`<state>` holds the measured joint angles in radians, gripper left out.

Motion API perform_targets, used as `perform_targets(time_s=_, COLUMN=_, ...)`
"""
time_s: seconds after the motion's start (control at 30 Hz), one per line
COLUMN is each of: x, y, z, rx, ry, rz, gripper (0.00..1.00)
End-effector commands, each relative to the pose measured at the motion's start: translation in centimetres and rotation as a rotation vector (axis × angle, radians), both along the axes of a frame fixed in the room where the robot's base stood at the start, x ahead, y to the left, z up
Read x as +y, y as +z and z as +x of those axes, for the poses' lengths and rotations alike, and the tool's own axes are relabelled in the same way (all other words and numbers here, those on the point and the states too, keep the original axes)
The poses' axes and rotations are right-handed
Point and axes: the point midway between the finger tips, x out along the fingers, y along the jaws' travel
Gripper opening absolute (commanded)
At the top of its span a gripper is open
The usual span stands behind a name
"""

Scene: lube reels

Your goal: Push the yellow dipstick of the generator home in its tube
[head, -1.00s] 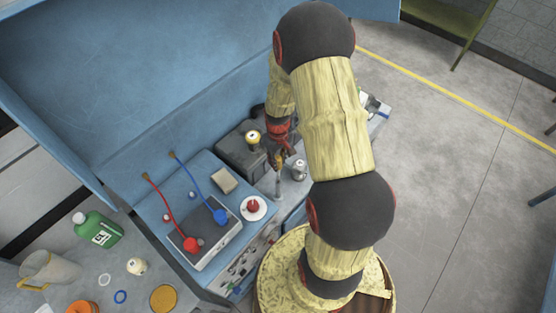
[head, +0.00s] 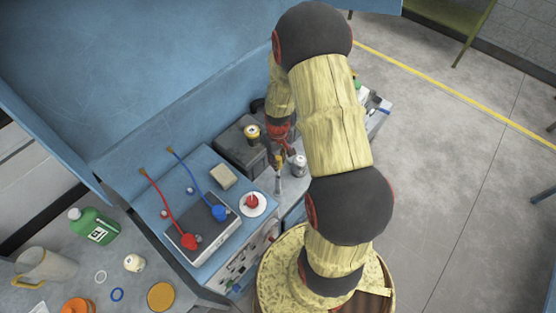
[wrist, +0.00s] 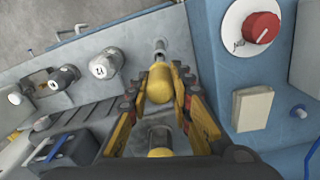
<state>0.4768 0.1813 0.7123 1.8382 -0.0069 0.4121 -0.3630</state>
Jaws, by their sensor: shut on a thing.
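The yellow dipstick's rounded head (wrist: 160,85) sits between the two yellow fingers of my gripper (wrist: 161,76) in the wrist view, and the fingers are shut on it. A grey metal piece (wrist: 160,48) shows just beyond the head. In the head view my gripper (head: 279,160) is above a grey upright tube (head: 278,183) on the bench. I cannot tell how deep the dipstick sits in its tube, as the fingers and head hide the joint. A second yellow piece (wrist: 160,153) shows closer to the wrist, partly covered.
A silver can (head: 299,166) stands close to the right of my gripper. A dark grey box (head: 240,150) with a yellow-rimmed can (head: 252,132) is at the left. A red knob (head: 252,200) and beige block (head: 222,177) are on the blue cabinet. Open floor lies right.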

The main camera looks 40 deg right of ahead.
Motion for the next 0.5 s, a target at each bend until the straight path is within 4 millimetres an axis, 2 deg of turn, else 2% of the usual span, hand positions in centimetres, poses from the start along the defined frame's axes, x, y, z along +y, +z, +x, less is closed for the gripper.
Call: perform_targets(time_s=0.5, x=0.0, y=-3.5, z=0.0, rx=0.0, ry=0.0, rz=0.0, gripper=0.0)
